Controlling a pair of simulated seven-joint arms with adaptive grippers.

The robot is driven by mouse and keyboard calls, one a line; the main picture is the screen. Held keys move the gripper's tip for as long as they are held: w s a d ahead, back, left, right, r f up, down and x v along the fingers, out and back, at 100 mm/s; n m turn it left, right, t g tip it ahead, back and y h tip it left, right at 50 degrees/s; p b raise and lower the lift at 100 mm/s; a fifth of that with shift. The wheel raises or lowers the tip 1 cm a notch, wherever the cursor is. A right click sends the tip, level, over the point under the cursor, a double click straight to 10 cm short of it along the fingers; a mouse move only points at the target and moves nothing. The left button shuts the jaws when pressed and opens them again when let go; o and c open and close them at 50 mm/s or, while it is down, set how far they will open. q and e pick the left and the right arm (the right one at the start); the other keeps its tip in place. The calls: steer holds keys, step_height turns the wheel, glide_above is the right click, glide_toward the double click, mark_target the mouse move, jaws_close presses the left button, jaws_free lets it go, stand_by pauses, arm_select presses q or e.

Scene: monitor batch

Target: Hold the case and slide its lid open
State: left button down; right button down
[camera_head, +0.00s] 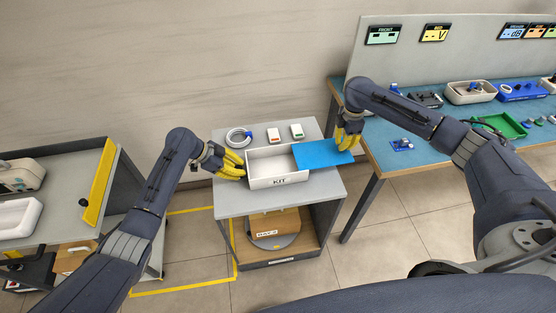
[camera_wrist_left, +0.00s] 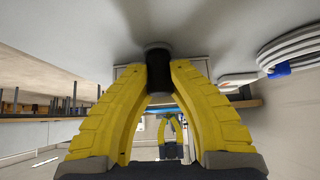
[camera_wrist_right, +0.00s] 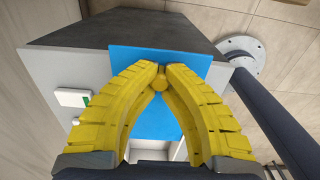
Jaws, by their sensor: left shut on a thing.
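The white case (camera_head: 272,182), marked KIT, stands on a grey-topped stand. Its blue lid (camera_head: 318,155) is slid to the right, reaching past the case's right end. The left part of the case is uncovered and looks empty. My left gripper (camera_head: 240,170) is at the case's left end, shut on a dark round grip (camera_wrist_left: 158,72) there. My right gripper (camera_head: 347,138) is at the lid's right end. In the right wrist view its fingertips close around a small yellow knob (camera_wrist_right: 160,78) over the blue lid (camera_wrist_right: 150,60).
A coiled cable (camera_head: 238,137) and two small devices (camera_head: 273,134) (camera_head: 297,131) lie behind the case. A blue-topped workbench (camera_head: 380,150) with trays stands right. A grey cart (camera_head: 75,185) with a yellow edge stands left.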

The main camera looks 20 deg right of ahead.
steer(key=shift+d, duration=0.35)
steer(key=c, duration=1.5)
jaws_free()
steer(key=shift+r, duration=0.1)
step_height(320, 180, up, 12)
